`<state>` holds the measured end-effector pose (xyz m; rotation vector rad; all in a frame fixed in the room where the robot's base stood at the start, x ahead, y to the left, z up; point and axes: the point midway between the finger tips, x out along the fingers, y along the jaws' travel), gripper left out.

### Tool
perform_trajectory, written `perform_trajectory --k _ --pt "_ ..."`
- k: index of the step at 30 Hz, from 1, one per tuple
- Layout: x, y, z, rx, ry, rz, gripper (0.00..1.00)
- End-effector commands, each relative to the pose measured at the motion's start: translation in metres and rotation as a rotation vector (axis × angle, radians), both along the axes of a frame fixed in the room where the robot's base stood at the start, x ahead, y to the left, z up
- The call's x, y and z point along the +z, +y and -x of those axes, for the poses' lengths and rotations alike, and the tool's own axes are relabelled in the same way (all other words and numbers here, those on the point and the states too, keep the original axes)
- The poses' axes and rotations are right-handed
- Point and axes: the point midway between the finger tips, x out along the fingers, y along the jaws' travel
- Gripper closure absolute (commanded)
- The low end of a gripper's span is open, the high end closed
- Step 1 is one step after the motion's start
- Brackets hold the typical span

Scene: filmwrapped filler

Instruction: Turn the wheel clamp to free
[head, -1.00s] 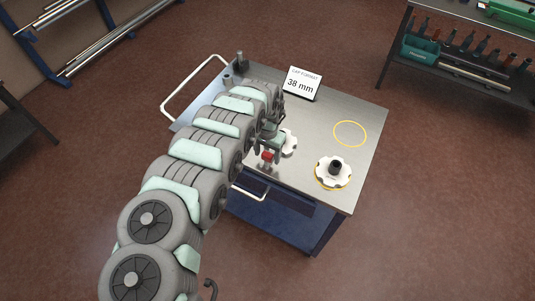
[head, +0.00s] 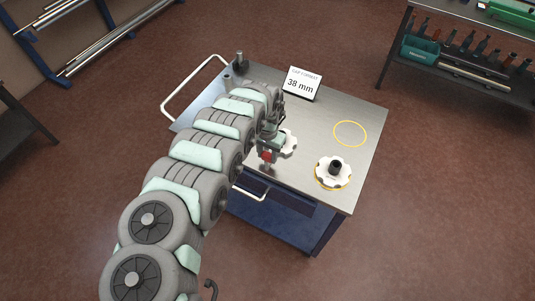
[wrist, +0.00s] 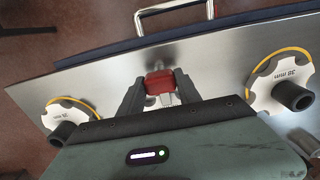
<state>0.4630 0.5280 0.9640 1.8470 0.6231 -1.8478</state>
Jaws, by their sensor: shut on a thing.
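My gripper (wrist: 160,92) is shut on a red block-shaped handle (wrist: 161,82), with one dark finger on each side of it. A pale metal part shows just below the red piece between the fingers. In the head view the gripper (head: 267,156) is low over the near edge of the steel bench top, with the red piece partly hidden by it. I take the red piece to be the handle of the wheel clamp; the rest of the clamp is hidden by my gripper, so its angle cannot be told.
A white lobed wheel with black hub (head: 333,172) sits in a yellow ring. Another white wheel (head: 289,143) is partly hidden behind my gripper. An empty yellow ring (head: 350,133) and a "38 mm" sign (head: 301,84) are farther back. A cart handle (head: 250,193) juts out in front.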

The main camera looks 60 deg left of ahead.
Motion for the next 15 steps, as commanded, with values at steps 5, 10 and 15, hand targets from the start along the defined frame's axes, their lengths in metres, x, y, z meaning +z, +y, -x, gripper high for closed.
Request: perform_trajectory --k 5,10,15 --pt "0.0001 0.0002 0.0001 0.000 0.000 0.000 1.00" --pt "0.0004 -0.0001 -0.0003 0.011 0.001 -0.001 1.00" --pt "0.0016 -0.0002 -0.0011 0.066 0.001 -0.001 1.00"
